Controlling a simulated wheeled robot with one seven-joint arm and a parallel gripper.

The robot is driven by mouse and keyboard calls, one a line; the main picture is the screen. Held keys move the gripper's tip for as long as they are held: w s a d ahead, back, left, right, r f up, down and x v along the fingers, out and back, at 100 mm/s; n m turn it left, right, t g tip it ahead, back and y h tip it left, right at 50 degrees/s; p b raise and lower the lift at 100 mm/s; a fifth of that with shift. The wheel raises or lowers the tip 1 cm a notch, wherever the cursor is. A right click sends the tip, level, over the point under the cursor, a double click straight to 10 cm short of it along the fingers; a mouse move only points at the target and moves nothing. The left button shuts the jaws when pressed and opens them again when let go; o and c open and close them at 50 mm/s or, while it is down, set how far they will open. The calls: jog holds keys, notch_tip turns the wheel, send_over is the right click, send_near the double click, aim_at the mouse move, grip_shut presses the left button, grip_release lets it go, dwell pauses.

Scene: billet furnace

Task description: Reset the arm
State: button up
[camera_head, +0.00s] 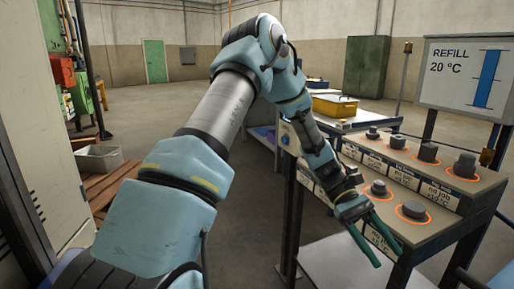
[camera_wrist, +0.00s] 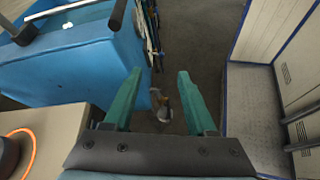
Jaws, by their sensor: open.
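My arm reaches forward and to the right in the head view, bent at the elbow. My gripper (camera_head: 378,252) hangs low beside the left front edge of the billet stand (camera_head: 455,235). Its two green fingers are apart and nothing is between them. In the wrist view my gripper (camera_wrist: 158,78) also shows open and empty, with floor beyond the fingers. A small blurred object lies beyond them, too unclear to name.
Dark billets (camera_head: 464,165) sit in orange-ringed places on the stand. A sign reading "REFILL 20 °C" (camera_head: 465,75) stands behind. A yellow tray (camera_head: 335,106) is on a table further back. A grey bin (camera_head: 99,159) rests on wooden pallets at left. Open floor lies beyond.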

jog(key=w+a+r+t+y+p, duration=0.1)
jog(key=w+a+r+t, duration=0.2)
jog(key=a, duration=0.9)
jog(key=w+a+r+m+t+y+p, duration=0.1)
jog(key=a+t, duration=0.5)
jog(key=a, duration=0.6)
jog(key=w+a+r+m+t+y+p, duration=0.1)
jog(key=w+a+r, duration=0.5)
jog(key=a, duration=0.6)
jog(key=t+y+p, duration=0.1)
jog(key=t+p, duration=0.1)
jog(key=t, duration=0.1)
jog(key=shift+a+r+t, duration=0.3)
jog(key=shift+t, duration=0.1)
